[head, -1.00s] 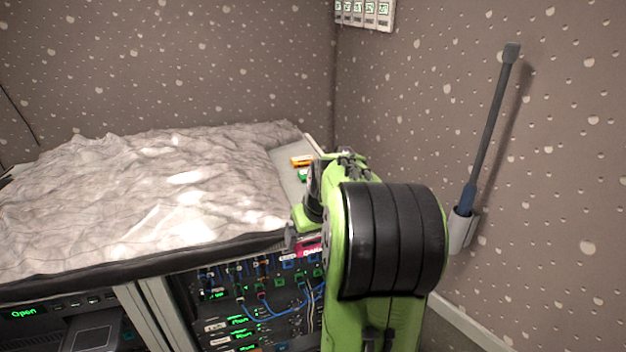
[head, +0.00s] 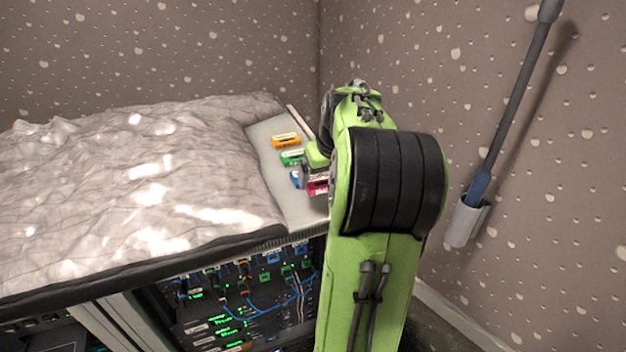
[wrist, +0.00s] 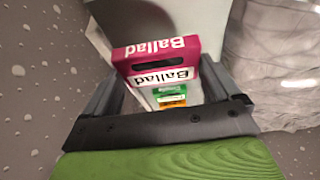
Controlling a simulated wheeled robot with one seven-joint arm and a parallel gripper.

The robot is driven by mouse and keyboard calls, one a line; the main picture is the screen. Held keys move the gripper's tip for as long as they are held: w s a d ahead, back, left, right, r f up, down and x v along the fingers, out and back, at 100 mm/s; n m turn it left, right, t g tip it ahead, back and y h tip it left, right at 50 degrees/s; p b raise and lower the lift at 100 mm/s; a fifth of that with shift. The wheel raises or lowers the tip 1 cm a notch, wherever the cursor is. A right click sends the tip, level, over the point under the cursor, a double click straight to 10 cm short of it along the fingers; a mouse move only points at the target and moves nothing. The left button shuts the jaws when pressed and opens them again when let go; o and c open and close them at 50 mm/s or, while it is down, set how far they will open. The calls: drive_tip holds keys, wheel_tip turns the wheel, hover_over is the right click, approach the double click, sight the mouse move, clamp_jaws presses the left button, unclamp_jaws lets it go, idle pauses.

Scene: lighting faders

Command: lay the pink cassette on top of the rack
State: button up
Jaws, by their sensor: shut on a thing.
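The pink cassette (head: 318,185) is in my gripper, above the front right part of the rack's pale top (head: 292,212). In the wrist view the pink cassette (wrist: 158,65) shows a white label reading "Ballad" and sits between the two fingers. My gripper (head: 308,175) is shut on it. In the head view my arm hides part of the cassette and the right side of the rack top. I cannot tell whether the cassette touches the surface.
An orange cassette (head: 286,141), a green cassette (head: 292,157) and a blue cassette (head: 295,179) lie on the rack top. A crumpled grey cover (head: 120,190) takes up the left. Cabled rack units (head: 240,300) are below. A rod in a holder (head: 467,222) is on the right wall.

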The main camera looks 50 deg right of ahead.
sight(323, 203)
wheel_tip(323, 203, down, 6)
drive_tip(key=shift+w+d+r+b, duration=0.1)
drive_tip(key=shift+r+b, duration=0.1)
drive_tip(key=shift+b, duration=0.45)
